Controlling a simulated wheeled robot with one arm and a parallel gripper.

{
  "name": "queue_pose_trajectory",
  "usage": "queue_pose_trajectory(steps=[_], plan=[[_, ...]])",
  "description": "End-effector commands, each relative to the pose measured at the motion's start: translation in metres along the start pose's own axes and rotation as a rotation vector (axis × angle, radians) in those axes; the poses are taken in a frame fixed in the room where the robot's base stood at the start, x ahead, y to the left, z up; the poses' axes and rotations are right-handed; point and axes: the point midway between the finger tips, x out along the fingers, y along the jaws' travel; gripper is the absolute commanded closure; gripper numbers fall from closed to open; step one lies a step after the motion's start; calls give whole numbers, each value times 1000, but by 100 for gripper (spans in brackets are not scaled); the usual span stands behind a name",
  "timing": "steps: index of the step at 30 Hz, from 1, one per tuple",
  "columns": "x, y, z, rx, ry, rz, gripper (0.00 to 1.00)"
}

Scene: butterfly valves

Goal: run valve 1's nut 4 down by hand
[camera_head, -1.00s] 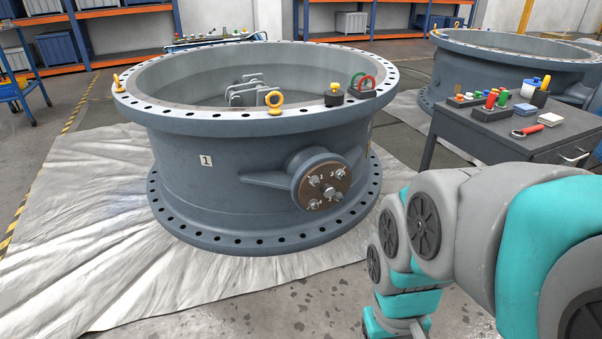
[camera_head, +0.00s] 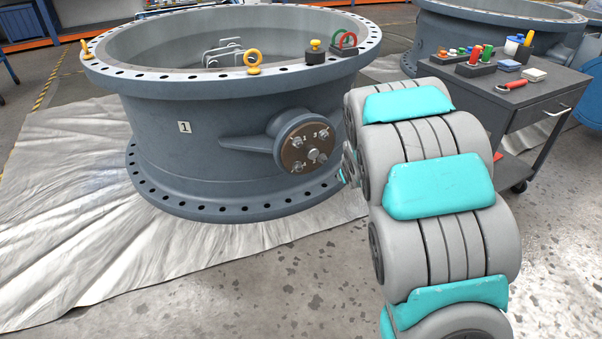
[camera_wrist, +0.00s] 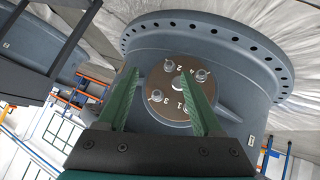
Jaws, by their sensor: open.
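Valve 1 (camera_head: 200,120) is a large grey flanged ring marked "1"; it also shows upside down in the wrist view (camera_wrist: 235,75). On its side boss is a round brown plate (camera_head: 292,156) with several nuts around a central shaft end. Nut 4 (camera_head: 298,168) is at the plate's lower left. In the wrist view nut 4 (camera_wrist: 201,75) appears at the upper right, just right of the right finger. My gripper (camera_wrist: 158,71) is open and empty, its green fingers pointing toward the plate. Their gap to it is unclear. In the head view my arm hides the gripper.
A grey tool cart (camera_head: 545,90) with coloured tools and a red-handled tool stands at right. Lifting eyes and small items sit on the valve's top flange. A silver sheet (camera_head: 70,240) lies under the valve. A second valve (camera_head: 480,30) stands behind the cart.

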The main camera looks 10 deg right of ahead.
Motion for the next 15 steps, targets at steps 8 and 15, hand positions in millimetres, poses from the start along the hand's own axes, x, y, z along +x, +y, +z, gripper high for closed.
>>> queue_pose_trajectory(steps=[8, 15], plan=[[93, -26, -18, -68, 272, -53, 32], [145, -67, -23, -82, 527, -132, 32]])
